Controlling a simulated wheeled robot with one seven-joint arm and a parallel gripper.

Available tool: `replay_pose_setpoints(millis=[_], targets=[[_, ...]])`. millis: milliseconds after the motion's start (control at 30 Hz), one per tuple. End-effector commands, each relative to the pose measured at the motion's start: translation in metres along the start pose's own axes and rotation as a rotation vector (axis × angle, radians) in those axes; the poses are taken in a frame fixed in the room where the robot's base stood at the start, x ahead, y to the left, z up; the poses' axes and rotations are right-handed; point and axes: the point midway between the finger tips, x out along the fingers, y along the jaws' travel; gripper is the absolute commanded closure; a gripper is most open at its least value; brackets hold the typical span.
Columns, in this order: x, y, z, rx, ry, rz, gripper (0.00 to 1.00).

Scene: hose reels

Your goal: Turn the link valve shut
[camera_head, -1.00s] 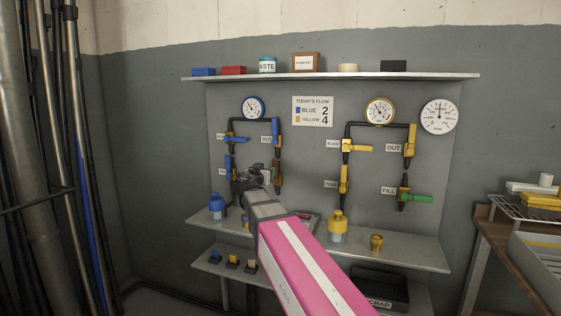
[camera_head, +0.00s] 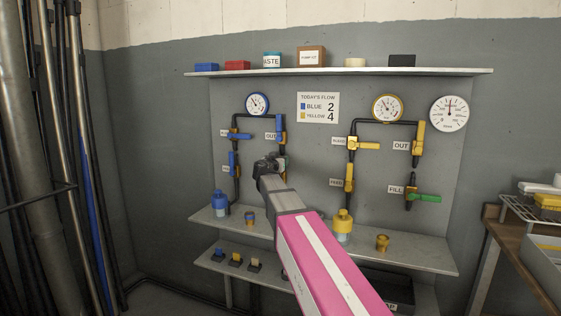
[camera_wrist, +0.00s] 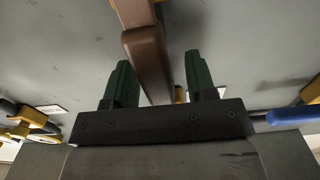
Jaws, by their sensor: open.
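My gripper (camera_head: 268,164) is at the lower right of the blue pipe loop, in front of the valve there. In the wrist view its two green fingers (camera_wrist: 162,82) are apart, and a brown valve handle (camera_wrist: 146,50) reaches down between them. The handle does not look gripped. In the head view my gripper hides most of this valve. No label reading "link" can be read, so I cannot tell for sure that this is the link valve. A blue-handled valve (camera_head: 280,129) marked OUT sits just above it.
The yellow loop has a yellow-handled valve (camera_head: 368,145), an OUT valve (camera_head: 420,137) and a green-handled FILL valve (camera_head: 424,197). Below are a shelf (camera_head: 420,258), a blue bottle (camera_head: 220,203) and a yellow-capped bottle (camera_head: 342,222). Blue (camera_head: 257,103) and yellow (camera_head: 387,107) gauges hang above.

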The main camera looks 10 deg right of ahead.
Motion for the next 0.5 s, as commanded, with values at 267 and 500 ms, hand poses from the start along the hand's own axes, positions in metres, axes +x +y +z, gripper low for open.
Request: replay_pose_setpoints(millis=[267, 500], targets=[[0.0108, 0.0005, 0.0000, 0.000, 0.000, 0.000, 0.49], [0.0105, 0.0005, -0.0001, 0.000, 0.000, 0.000, 0.91]])
